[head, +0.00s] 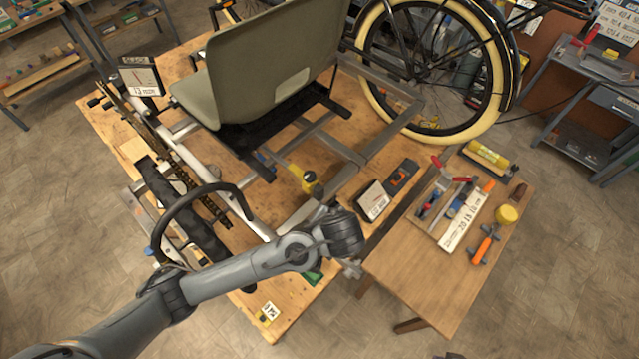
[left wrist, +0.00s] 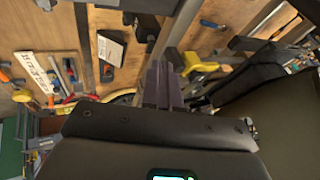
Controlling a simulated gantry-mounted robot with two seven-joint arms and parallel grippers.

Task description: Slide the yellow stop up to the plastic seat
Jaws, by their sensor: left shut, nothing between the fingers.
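The yellow stop (head: 306,180), with a dark knob, sits on a grey rail of the trike frame (head: 330,146), in front of and apart from the seat's black base. The grey-green plastic seat (head: 262,68) stands above the frame. In the left wrist view the yellow stop (left wrist: 197,64) lies just right of my left gripper's fingertips (left wrist: 163,70). My left gripper is shut and empty; I cannot tell whether it touches the stop. In the head view my left wrist hides its fingers. The seat (left wrist: 290,120) looms dark at the right of the wrist view. My right gripper is not in view.
A bicycle wheel (head: 432,70) stands behind the wooden bench (head: 285,300). A tool tray (head: 443,208), an orange-handled tool (head: 484,246) and a yellow cylinder (head: 507,214) lie on the side table. A black cable loop (head: 165,215) arches left of the frame rails.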

